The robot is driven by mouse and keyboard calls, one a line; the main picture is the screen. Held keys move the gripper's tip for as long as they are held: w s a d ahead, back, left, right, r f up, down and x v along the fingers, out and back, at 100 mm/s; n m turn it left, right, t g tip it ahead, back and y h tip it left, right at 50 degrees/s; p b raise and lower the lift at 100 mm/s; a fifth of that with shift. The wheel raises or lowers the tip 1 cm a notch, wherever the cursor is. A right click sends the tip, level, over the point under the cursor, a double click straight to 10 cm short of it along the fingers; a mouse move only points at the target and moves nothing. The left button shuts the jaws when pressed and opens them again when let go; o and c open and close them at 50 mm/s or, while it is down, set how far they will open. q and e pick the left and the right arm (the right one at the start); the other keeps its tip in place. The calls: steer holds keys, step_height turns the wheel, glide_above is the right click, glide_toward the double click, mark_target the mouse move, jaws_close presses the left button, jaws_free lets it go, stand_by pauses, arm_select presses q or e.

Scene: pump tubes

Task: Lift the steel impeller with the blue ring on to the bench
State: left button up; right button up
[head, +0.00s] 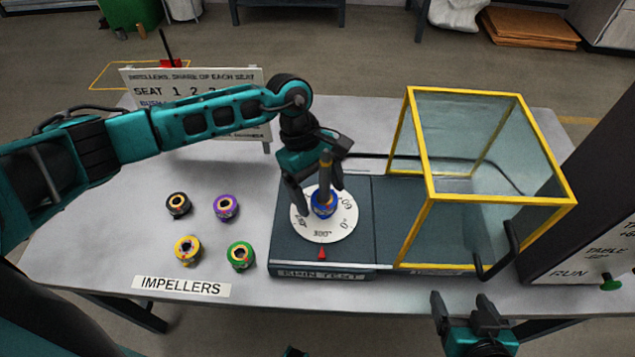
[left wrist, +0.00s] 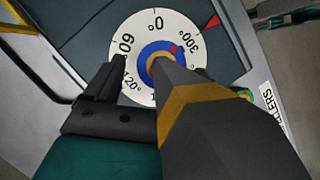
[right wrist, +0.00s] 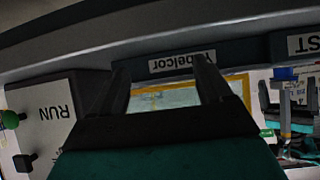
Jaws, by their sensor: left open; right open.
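The steel impeller with the blue ring (head: 323,209) stands on the white degree dial (head: 318,232) of the spin test unit. In the left wrist view, the blue ring (left wrist: 146,52) shows a red dot and is partly hidden by a finger. My left gripper (head: 312,203) is open, pointing down over the dial close to the impeller. Its fingers (left wrist: 150,75) are apart; I cannot tell whether they touch the ring. My right gripper (head: 460,302) is open and empty in front of the bench, right of centre.
Black (head: 178,205), purple (head: 227,207), yellow (head: 188,249) and green (head: 240,255) impellers stand on the bench (head: 120,240) at left, behind the IMPELLERS label (head: 181,285). A yellow-framed clear guard (head: 487,204) stands right of the dial. A sign (head: 262,130) stands at the back.

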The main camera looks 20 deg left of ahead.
mark_target(326, 150)
arm_select(q)
steer(key=c, duration=1.4)
steer(key=shift+r, duration=0.6)
arm_select(e)
steer(key=shift+r, duration=0.2)
stand_by(0.4)
arm_select(q)
steer(key=shift+r+p, duration=0.85)
steer(key=shift+r, duration=0.25)
steer(key=shift+r+p, duration=0.35)
steer(key=shift+r, duration=0.3)
steer(key=shift+r+p, duration=3.05)
steer(key=shift+r, duration=4)
arm_select(e)
step_height(326, 150, up, 6)
steer(key=d, duration=0.1)
steer(key=shift+s+r+h, duration=0.25)
steer(key=shift+s+h, duration=0.05)
